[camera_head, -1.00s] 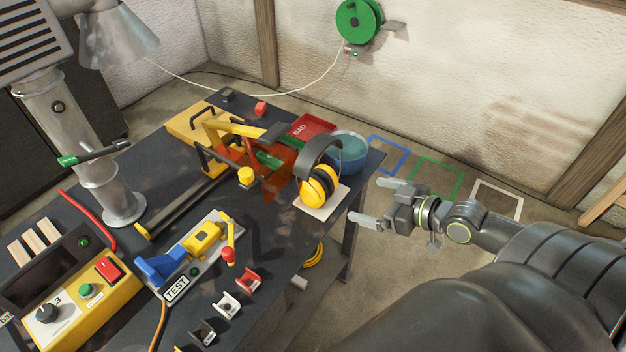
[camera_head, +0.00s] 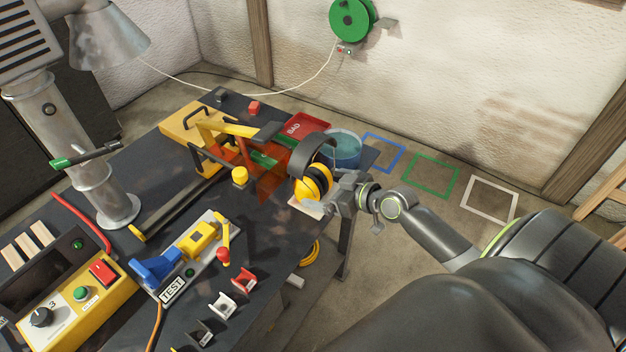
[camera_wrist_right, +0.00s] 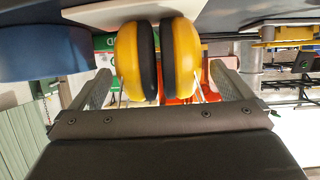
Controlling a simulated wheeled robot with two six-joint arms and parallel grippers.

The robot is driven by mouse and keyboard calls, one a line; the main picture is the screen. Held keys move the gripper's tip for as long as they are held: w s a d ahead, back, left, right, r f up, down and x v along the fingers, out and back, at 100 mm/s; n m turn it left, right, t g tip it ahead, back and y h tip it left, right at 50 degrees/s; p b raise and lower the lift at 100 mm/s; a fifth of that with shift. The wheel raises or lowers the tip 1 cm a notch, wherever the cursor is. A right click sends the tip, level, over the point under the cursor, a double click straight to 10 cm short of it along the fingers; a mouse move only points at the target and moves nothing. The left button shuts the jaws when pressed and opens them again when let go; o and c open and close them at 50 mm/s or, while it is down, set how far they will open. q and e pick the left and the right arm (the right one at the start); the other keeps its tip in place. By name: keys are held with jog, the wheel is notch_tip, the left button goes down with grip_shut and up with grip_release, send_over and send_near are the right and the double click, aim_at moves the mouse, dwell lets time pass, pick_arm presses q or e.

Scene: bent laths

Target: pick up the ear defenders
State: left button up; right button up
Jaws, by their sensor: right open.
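The yellow ear defenders (camera_head: 312,184) with a black headband stand upright on a pale board (camera_head: 304,207) at the table's right edge. In the right wrist view their two yellow cups with black cushions (camera_wrist_right: 158,60) hang ahead, between my fingers. My right gripper (camera_head: 322,196) is at the ear defenders, and one finger shows in front of the lower cup. In the wrist view the right gripper (camera_wrist_right: 160,85) is open, with a finger on each side of the cups and gaps visible. The far finger is hidden in the head view. My left gripper is not in view.
A blue-green round tub (camera_head: 343,150) stands just behind the ear defenders. A red BAD tray (camera_head: 306,127) and a translucent orange guard (camera_head: 262,182) are to the left. The floor right of the table is free, with coloured outlines.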

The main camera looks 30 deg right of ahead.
aim_at(313, 184)
jog(key=shift+p+x, duration=0.55)
jog(key=shift+x, duration=1.8)
jog(key=shift+f, duration=0.1)
jog(key=shift+d, duration=0.1)
jog(key=c, duration=1.1)
